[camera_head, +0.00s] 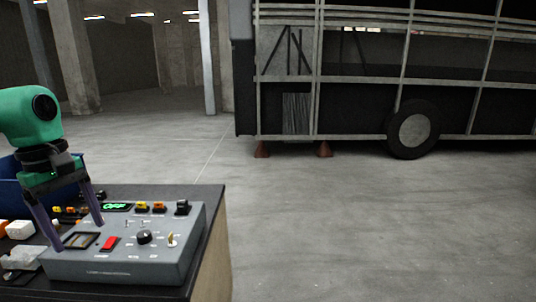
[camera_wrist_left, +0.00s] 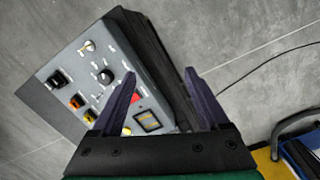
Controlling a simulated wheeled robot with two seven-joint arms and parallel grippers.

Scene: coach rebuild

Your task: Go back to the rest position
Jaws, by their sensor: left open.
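My left gripper (camera_head: 79,234) comes in from the left on a green arm. Its two purple fingers are spread apart, with nothing between them, pointing down over the left part of a grey control box (camera_head: 120,265). I cannot tell whether the fingertips touch the box. In the left wrist view the open fingers (camera_wrist_left: 160,75) show with the control box (camera_wrist_left: 75,58) beyond and to the left. My right gripper is out of view.
The box sits on a dark-topped table (camera_head: 212,200). A blue bin (camera_head: 12,182) and small white and orange parts (camera_head: 20,229) are at the left. A bus frame (camera_head: 360,105) stands at the back right. The concrete floor (camera_head: 370,225) between is clear.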

